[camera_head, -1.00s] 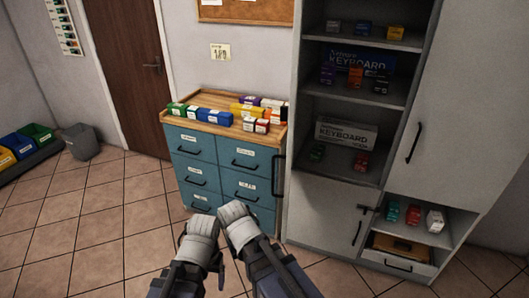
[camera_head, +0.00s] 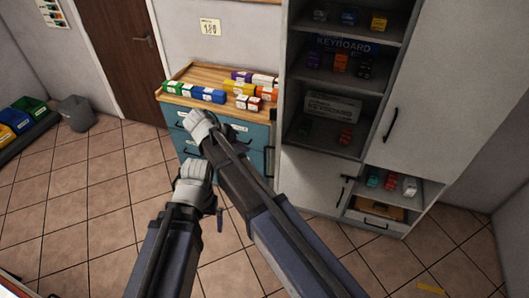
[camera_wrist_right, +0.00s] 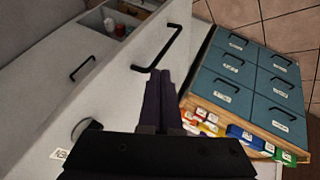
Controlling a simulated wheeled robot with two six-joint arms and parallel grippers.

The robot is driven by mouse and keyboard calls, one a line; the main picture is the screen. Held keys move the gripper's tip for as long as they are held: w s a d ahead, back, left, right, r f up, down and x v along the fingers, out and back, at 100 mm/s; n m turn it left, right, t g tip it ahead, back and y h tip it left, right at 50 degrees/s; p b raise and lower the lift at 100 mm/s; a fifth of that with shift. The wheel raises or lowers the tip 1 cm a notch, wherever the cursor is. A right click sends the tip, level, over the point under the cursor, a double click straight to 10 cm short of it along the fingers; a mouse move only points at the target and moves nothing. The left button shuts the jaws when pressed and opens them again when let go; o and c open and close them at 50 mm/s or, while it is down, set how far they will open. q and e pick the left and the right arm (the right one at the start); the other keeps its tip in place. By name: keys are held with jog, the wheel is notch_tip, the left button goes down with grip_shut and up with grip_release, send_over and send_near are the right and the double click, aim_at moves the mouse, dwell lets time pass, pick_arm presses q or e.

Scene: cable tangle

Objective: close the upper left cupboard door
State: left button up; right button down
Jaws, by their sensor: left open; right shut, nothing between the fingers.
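The tall grey cupboard (camera_head: 432,70) stands right of centre in the head view. Its upper left door (camera_wrist_right: 130,95) stands open, showing in the right wrist view as a broad pale panel with a black handle (camera_wrist_right: 160,45). In the head view that door is almost edge-on, left of the open shelves. My right gripper (camera_wrist_right: 162,85) is shut and empty, in front of the panel in its wrist view. In the head view my right gripper (camera_head: 197,120) is over the blue drawers' front. My left gripper (camera_head: 194,167) is open, lower and slightly left; its fingertips are hard to see.
The blue drawer unit (camera_head: 252,136), with several small coloured boxes (camera_head: 208,94) on its wooden top, stands left of the cupboard. The upper right door's handle (camera_head: 390,125) is visible. A grey bin (camera_head: 77,113) stands further left. Tiled floor there is clear.

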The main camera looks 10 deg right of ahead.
jog(key=b, duration=0.9)
send_near(265, 157)
notch_tip(265, 157, down, 5)
jog(key=d, duration=0.3)
jog(key=d+p, duration=0.1)
jog(key=s, duration=0.1)
jog(key=shift+d+r, duration=0.3)
jog(key=shift+d, duration=0.1)
jog(key=shift+s+d, duration=0.15)
jog(key=shift+d, duration=0.5)
